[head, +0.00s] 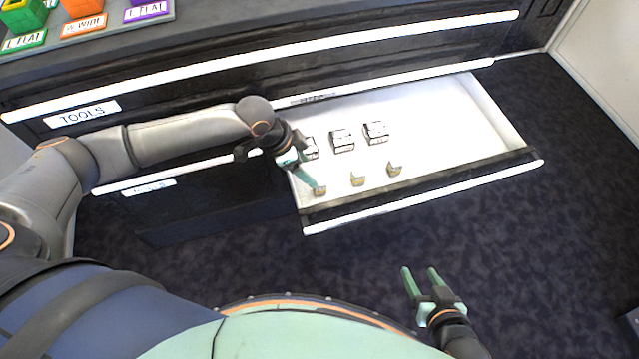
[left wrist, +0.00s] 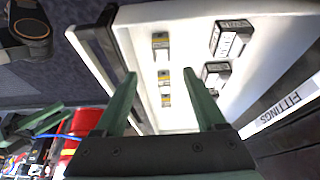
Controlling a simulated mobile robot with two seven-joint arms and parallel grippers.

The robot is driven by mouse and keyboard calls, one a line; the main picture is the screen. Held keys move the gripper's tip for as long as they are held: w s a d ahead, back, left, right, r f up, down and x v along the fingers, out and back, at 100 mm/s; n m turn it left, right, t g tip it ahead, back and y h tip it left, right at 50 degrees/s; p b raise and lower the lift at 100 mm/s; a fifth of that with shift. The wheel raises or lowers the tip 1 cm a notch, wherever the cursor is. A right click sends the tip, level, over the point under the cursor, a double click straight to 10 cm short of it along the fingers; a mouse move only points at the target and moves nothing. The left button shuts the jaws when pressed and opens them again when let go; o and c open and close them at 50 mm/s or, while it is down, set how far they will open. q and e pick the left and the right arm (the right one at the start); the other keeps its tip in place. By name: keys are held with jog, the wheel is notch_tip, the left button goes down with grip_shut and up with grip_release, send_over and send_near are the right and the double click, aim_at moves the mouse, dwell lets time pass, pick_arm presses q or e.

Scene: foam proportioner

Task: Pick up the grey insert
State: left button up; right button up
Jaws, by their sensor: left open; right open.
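An open white drawer (head: 460,105) holds two rows of small parts. Which one is the grey insert I cannot tell. My left gripper (head: 308,178) is open and empty over the drawer's left end, close to the leftmost front piece (head: 320,190). In the left wrist view the front-row pieces lie between the open fingers (left wrist: 159,78), beyond the tips. My right gripper (head: 420,272) is open and empty, over the dark floor in front of the drawer.
Larger white-and-black boxes (head: 342,140) form the drawer's back row, one partly hidden by my left gripper. The drawer's front wall (head: 420,188) stands near the small pieces. Green, orange and purple labelled bins (head: 85,25) stand on the cabinet top. The drawer's right end is clear.

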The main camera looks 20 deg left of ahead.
aim_at(319, 185)
pick_arm(q)
jog(key=b+x, duration=0.1)
jog(key=x, duration=0.4)
jog(key=shift+d+f, duration=0.1)
jog(key=x, duration=0.1)
jog(key=b+x, duration=0.1)
jog(key=x, duration=0.3)
jog(key=shift+a+f+b, duration=0.3)
jog(key=shift+a+b, duration=0.05)
jog(key=shift+c, duration=0.3)
grip_shut()
